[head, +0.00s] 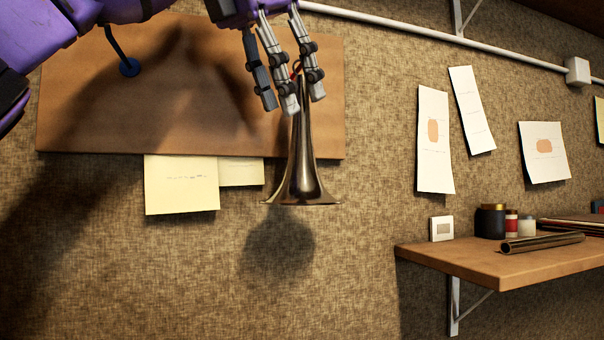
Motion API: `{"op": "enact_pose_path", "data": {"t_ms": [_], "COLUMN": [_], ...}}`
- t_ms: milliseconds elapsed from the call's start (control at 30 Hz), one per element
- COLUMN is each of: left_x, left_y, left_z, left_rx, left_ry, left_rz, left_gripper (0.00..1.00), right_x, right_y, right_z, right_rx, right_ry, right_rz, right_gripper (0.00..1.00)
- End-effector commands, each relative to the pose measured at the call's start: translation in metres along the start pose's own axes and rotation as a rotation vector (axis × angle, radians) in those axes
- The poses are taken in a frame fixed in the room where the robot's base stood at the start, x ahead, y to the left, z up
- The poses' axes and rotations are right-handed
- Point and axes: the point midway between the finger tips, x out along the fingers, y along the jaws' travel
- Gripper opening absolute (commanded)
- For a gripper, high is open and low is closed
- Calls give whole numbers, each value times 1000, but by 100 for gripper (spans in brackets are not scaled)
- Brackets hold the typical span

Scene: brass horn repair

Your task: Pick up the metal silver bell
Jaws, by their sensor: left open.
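The metal bell (302,168) hangs upright against the wall, with its narrow stem up and its wide flared mouth down. It looks dark silver with a brownish sheen. My left gripper (293,103) comes down from the top with its fingers pointing downward at the bell's upper stem. The fingers are open, and the stem shows between two of them. I cannot tell whether they touch it. The stem's top is partly hidden by the fingers, near a small red piece. My right gripper is not in view.
A brown board (100,105) is on the wall behind, with a blue peg (130,67) at its upper left. Yellow notes (181,187) hang below it. A wooden shelf (480,262) with jars and a metal tube (543,242) juts out at right. The wall below the bell is clear.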

Motion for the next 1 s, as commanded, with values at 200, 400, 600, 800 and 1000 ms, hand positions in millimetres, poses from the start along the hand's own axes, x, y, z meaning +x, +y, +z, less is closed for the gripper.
{"op": "enact_pose_path", "data": {"t_ms": [200, 400, 600, 800, 1000], "left_x": [30, 59, 70, 70, 70], "left_y": [1, 0, 0, 0, 0], "left_z": [0, 1, 2, 2, 2], "left_rx": [-1, 0, -1, -1, -1], "left_ry": [5, 4, 1, 1, 2], "left_rz": [-3, -2, -3, -3, -3], "left_gripper": [48, 48, 48, 43, 16], "right_x": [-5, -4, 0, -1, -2], "right_y": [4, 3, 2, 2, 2], "right_z": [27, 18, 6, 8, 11], "right_rx": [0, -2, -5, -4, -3], "right_ry": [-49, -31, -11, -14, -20], "right_rz": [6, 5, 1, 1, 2], "right_gripper": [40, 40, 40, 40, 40]}}
